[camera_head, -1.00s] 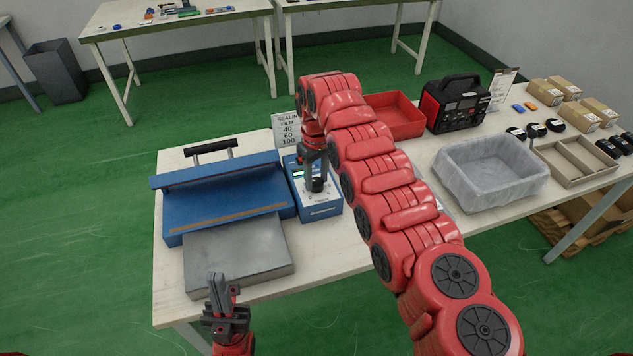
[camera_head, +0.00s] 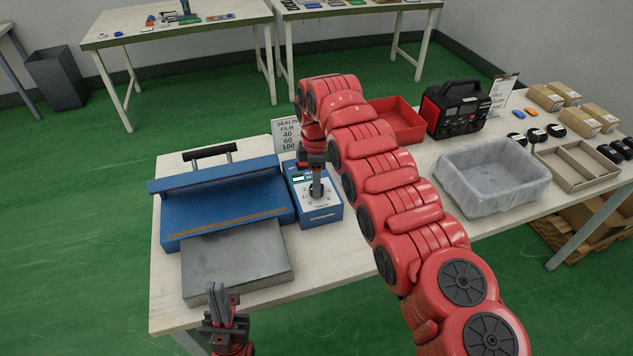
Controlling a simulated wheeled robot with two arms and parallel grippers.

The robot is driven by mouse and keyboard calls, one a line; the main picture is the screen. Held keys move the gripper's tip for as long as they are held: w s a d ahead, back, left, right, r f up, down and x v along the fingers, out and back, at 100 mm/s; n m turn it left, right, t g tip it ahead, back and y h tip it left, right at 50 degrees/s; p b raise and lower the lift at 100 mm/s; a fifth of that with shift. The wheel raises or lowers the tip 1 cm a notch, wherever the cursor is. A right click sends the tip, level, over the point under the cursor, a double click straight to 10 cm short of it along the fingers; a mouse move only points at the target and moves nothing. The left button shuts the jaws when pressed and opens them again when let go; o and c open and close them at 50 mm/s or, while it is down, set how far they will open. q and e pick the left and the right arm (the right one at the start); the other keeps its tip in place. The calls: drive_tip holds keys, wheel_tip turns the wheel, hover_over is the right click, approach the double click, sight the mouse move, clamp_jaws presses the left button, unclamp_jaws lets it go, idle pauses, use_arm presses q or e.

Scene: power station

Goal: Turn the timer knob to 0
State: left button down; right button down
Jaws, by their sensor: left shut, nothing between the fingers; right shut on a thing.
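The timer knob sits on the white dial face (camera_head: 324,201) of a small blue control box (camera_head: 322,218), right of the large blue sealing machine. My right gripper (camera_head: 316,195) points down on the dial and is shut on the knob, which the fingers mostly hide. The knob's pointer and the dial numbers are too small to read. My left gripper (camera_head: 218,295) is shut and empty, low at the table's front edge, in front of the grey plate (camera_head: 236,262).
The blue sealer (camera_head: 222,200) with a black handle stands left of the box. A "SEALING FILM 40 60 100" sign (camera_head: 287,136) stands behind. A red tray (camera_head: 400,118), a black-red machine (camera_head: 456,107) and a lined grey bin (camera_head: 490,180) are to the right.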

drive_tip(key=n, duration=0.5)
drive_tip(key=shift+r+n, duration=0.1)
drive_tip(key=shift+n, duration=0.2)
idle(0.4)
drive_tip(key=shift+c, duration=1.8)
unclamp_jaws()
drive_tip(key=shift+r, duration=0.45)
wheel_tip(320, 180, up, 6)
drive_tip(key=shift+a+f+p, duration=0.15)
drive_tip(key=shift+f+p, duration=0.1)
drive_tip(key=shift+p, duration=0.45)
wheel_tip(320, 180, up, 11)
drive_tip(key=p, duration=1.1)
